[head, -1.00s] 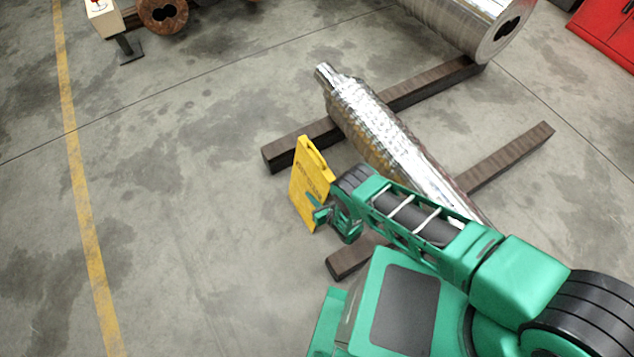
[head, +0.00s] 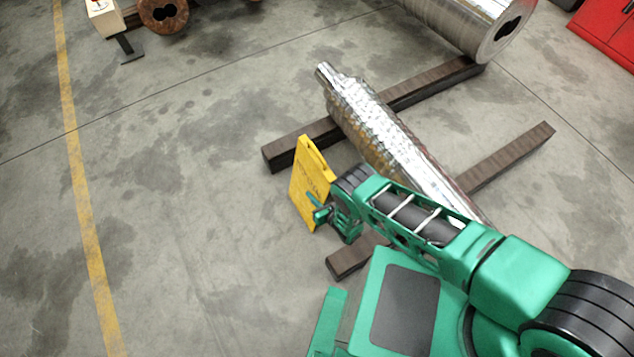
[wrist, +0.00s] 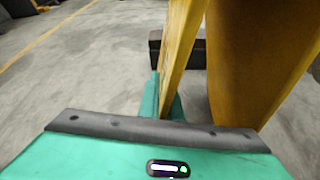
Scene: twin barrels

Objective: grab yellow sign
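The yellow sign (head: 310,172) stands upright on the concrete floor in the head view, with a handle slot at its top and dark lettering on its face. It is a folding sign; the wrist view shows two panels (wrist: 245,60) spread apart in a V. My gripper (head: 324,214) is at the lower part of the sign in the head view. In the wrist view its green fingers (wrist: 165,103) lie on both sides of the left panel, close against it. The fingertips are partly hidden by the panel.
A shiny metal roller (head: 390,135) lies on dark beams (head: 420,90) right behind the sign. A larger metal cylinder (head: 455,25) is at the top, and a red cabinet (head: 605,35) at the top right. The floor left of the sign is clear, up to a yellow line (head: 85,220).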

